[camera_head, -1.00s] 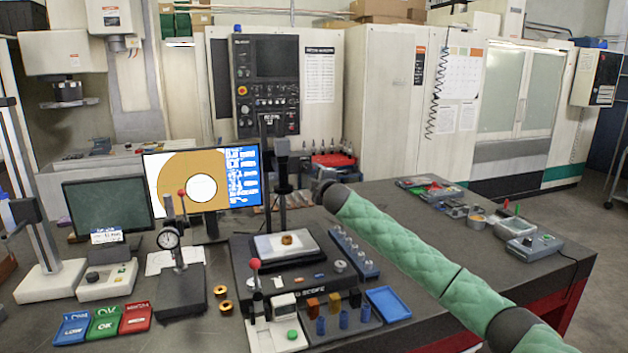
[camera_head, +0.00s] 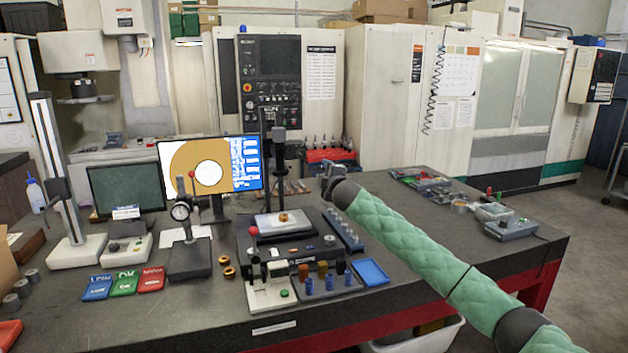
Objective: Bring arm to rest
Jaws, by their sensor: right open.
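My right arm comes in from the lower right in a green quilted sleeve. My right gripper (camera_head: 330,180) is at its far end, above the workbench (camera_head: 420,255) and just right of the scope stand (camera_head: 279,170). It is small in view and open, with nothing seen between its fingers. A brass ring (camera_head: 283,217) lies on the light stage plate (camera_head: 267,226) of the scope base, left of and below the gripper. My left gripper is not in view.
A dial gauge stand (camera_head: 187,240) and a monitor (camera_head: 210,165) stand left of the scope. Blue, green and red trays (camera_head: 124,283) lie in front. Brass rings (camera_head: 228,267) sit beside the scope. A blue tray (camera_head: 371,271) is near the front edge. The bench's right middle is fairly clear.

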